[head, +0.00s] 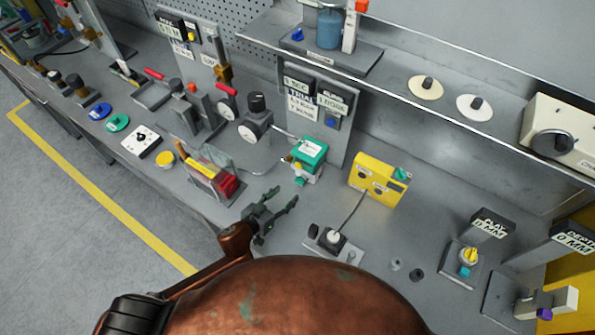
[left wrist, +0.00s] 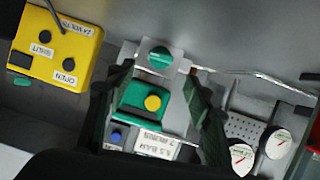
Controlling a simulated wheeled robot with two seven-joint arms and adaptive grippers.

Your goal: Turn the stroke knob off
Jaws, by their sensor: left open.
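My left gripper (head: 272,212) is open and empty above the front of the bench, in front of the green actuator (head: 311,153). In the left wrist view its two fingers (left wrist: 158,70) stand apart on either side of a green box with a yellow round knob (left wrist: 153,103). A green knob (left wrist: 160,57) on a pale block shows between the fingertips. No contact with either knob is visible. No label readable as "stroke" shows, so I cannot tell which knob it names. My right gripper is not in view.
A yellow control box (head: 378,180) stands right of the actuator; its labels read SHUT and OPEN in the left wrist view (left wrist: 55,50). A grey sign panel (head: 314,108) stands behind the actuator. A corded plug base (head: 333,244) lies right of my gripper. Gauges (left wrist: 277,143) stand nearby.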

